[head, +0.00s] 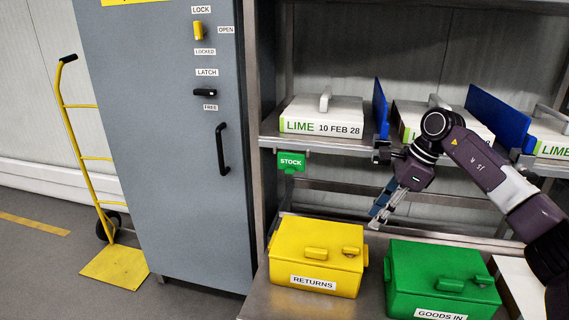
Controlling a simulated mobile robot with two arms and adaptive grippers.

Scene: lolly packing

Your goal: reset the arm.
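My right gripper (382,210) hangs in front of the shelving, above the gap between the yellow and green boxes. My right arm (475,160) comes in from the right edge and bends at the wrist. The fingers point down and left, seen nearly edge-on, with some blue near the tips. I cannot tell whether they are open or shut, or whether anything is between them. The gripper appears clear of the boxes below. My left gripper is not in view.
A yellow RETURNS box (313,262) and green GOODS IN box (430,270) stand on the lower surface. White LIME boxes (322,112) and blue dividers (380,108) fill the shelf. A grey cabinet (170,190) and yellow hand truck (115,265) stand left.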

